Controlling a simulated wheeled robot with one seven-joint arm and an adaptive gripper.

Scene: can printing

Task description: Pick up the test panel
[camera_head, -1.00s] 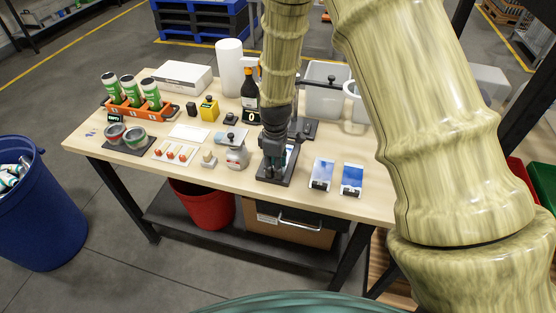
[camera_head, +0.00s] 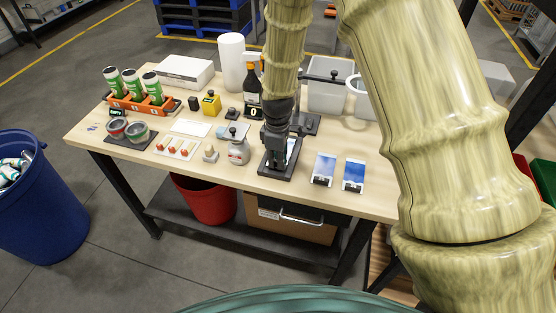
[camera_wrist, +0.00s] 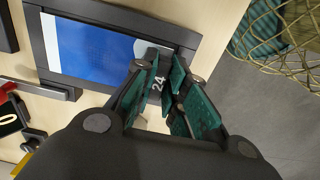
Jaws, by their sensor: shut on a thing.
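The test panel (camera_wrist: 90,50) is a flat sheet with a blue face and a white end. In the wrist view it lies within the outline of a dark frame or stand (camera_wrist: 33,40); I cannot tell whether it is raised off it. In the head view a sliver of the panel (camera_head: 291,150) shows beside my gripper (camera_head: 274,148), above the black stand (camera_head: 278,171). The fingers hide part of this end.
Two blue-and-white cards (camera_head: 324,168) lie to the right of the stand. A spray bottle (camera_head: 252,90), a grey bin (camera_head: 328,92), a white-grey jar (camera_head: 238,145) and an orange can rack (camera_head: 140,103) are also on the table. The front edge is close to the stand.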

